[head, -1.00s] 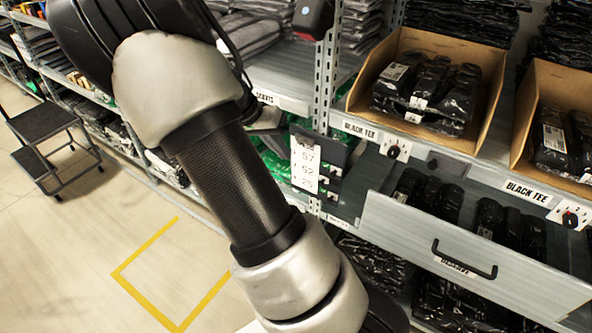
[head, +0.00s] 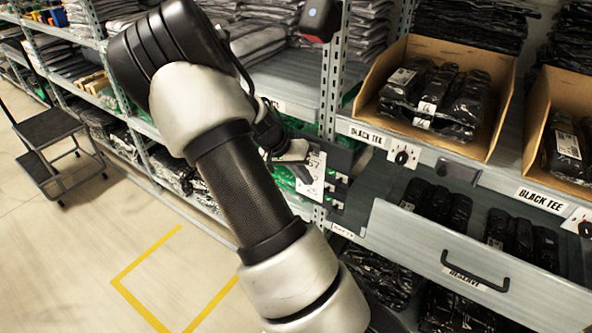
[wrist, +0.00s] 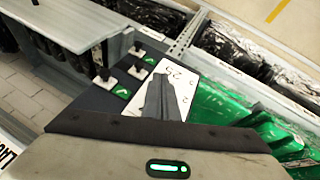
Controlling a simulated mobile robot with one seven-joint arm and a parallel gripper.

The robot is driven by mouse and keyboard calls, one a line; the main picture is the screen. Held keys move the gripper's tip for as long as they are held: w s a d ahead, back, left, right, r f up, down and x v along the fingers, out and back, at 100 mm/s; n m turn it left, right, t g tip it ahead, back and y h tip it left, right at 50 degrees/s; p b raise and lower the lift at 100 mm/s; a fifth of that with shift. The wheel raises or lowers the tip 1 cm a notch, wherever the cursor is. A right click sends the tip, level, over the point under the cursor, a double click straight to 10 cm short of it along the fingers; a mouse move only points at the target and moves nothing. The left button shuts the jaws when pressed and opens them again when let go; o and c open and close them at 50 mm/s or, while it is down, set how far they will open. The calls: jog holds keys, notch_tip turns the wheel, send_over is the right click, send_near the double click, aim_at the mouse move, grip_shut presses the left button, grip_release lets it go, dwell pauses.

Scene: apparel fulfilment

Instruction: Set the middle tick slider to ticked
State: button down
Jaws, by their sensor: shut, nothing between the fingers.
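A dark panel (head: 345,160) hangs on the shelf upright in the head view, with a white number card (head: 316,172) and a column of small tick sliders (head: 336,188) to its right. In the wrist view, slider knobs (wrist: 137,71) stand on white plates beside the card (wrist: 187,84). Green tick squares (wrist: 122,92) show beside some of them. Which one is the middle slider, and its setting, I cannot tell surely. My gripper (wrist: 166,97) is shut and empty, over the card and to the right of the knobs. It also shows in the head view (head: 300,172), partly covering the card.
An open drawer (head: 400,235) of black packets juts out right of the panel. Cardboard bins (head: 500,100) of black tees stand above it. Green packets (wrist: 225,115) lie close to my gripper. A step stool (head: 50,130) stands on the clear floor at left.

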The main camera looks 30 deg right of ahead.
aim_at(328, 188)
jog(key=shift+s+d+f, duration=0.3)
jog(key=shift+s+d, duration=0.2)
jog(key=shift+s, duration=0.15)
jog(key=shift+s+d+f, duration=0.3)
jog(key=shift+s+d, duration=0.2)
jog(key=shift+s, duration=0.1)
jog(key=shift+s+d, duration=0.25)
jog(key=shift+s, duration=0.4)
jog(key=shift+s+d, duration=0.25)
jog(key=shift+s, duration=0.35)
jog(key=shift+s+d, duration=0.25)
jog(key=shift+s, duration=0.4)
jog(key=shift+w, duration=0.1)
